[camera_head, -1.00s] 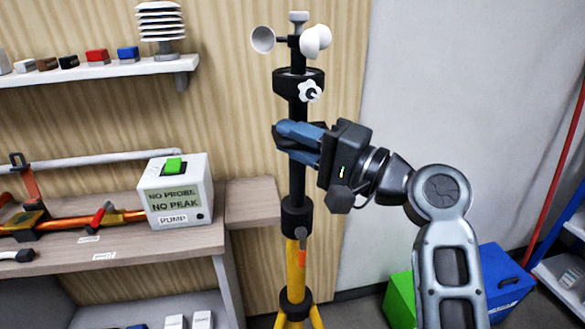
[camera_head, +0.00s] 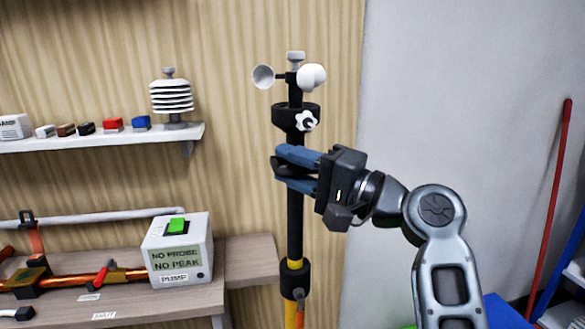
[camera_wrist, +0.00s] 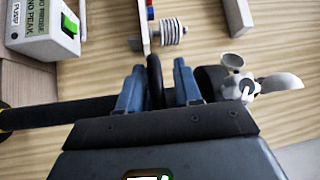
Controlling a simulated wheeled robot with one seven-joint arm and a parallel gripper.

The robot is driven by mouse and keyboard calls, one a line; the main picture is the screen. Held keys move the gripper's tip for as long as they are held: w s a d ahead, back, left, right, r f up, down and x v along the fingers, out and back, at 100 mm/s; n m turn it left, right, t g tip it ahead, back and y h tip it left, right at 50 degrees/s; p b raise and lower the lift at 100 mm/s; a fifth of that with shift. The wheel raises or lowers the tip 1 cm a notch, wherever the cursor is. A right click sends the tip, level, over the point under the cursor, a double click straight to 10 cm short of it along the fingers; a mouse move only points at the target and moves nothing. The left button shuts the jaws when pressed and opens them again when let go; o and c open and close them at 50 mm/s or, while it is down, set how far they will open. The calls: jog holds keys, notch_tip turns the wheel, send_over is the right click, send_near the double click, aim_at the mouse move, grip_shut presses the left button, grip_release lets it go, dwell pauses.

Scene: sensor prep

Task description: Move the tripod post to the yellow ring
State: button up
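The tripod post (camera_head: 295,222) is a black upright tube topped by a white cup anemometer (camera_head: 300,76). My gripper (camera_head: 297,165) is at the post, below the white star knob (camera_head: 306,122). Its blue fingers lie one above the other across the post. In the wrist view, the fingers of my gripper (camera_wrist: 158,85) have a black piece between them, and the post (camera_wrist: 65,113) runs crosswise behind. The exact contact is partly hidden.
A bench (camera_head: 125,305) at left holds a white pump box (camera_head: 180,252) with a green button. A wall shelf (camera_head: 100,138) carries small blocks and a white louvred sensor (camera_head: 171,100). A red pole (camera_head: 550,200) stands at right. The wall between is clear.

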jog(key=shift+o, duration=0.2)
jog(key=shift+f, duration=0.15)
jog(key=shift+d+f, duration=0.1)
jog(key=shift+d, duration=0.05)
jog(key=b+v, duration=0.2)
jog(key=v, duration=0.5)
jog(key=shift+s+d, duration=0.15)
jog(key=shift+d, duration=0.1)
